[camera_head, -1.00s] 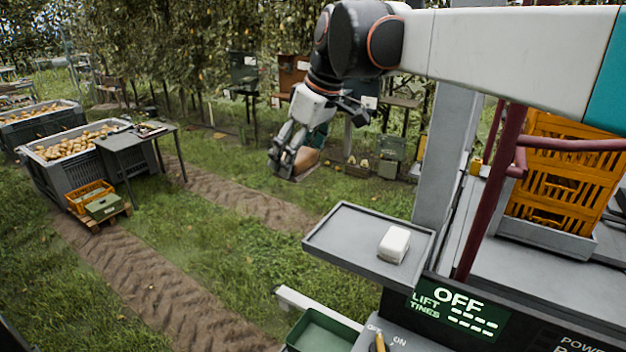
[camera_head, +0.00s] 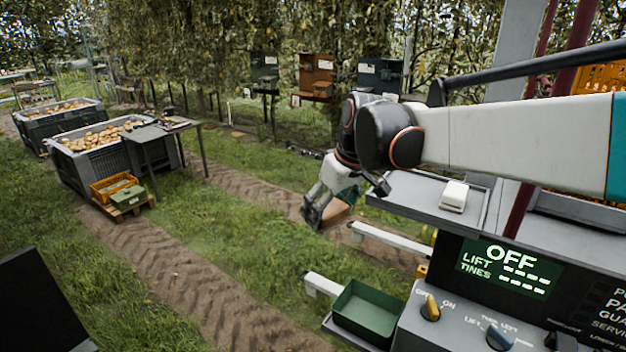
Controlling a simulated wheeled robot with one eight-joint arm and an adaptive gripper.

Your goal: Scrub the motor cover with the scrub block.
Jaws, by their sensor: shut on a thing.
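My gripper (camera_head: 318,213) hangs at the end of my arm, left of the grey tray and above the grass and dirt track. It is shut on a tan-brown block (camera_head: 340,211), which is mostly hidden behind the fingers. It may be the scrub block, but I cannot tell for certain. A white block (camera_head: 454,195) lies on the grey tray (camera_head: 410,203), apart from my gripper. I cannot pick out the motor cover in this view.
A control panel with an OFF display (camera_head: 510,268) and knobs stands at lower right. A green bin (camera_head: 366,312) sits beside it. Pear crates (camera_head: 90,160), a small table (camera_head: 150,133) and an orange crate (camera_head: 112,186) stand at left.

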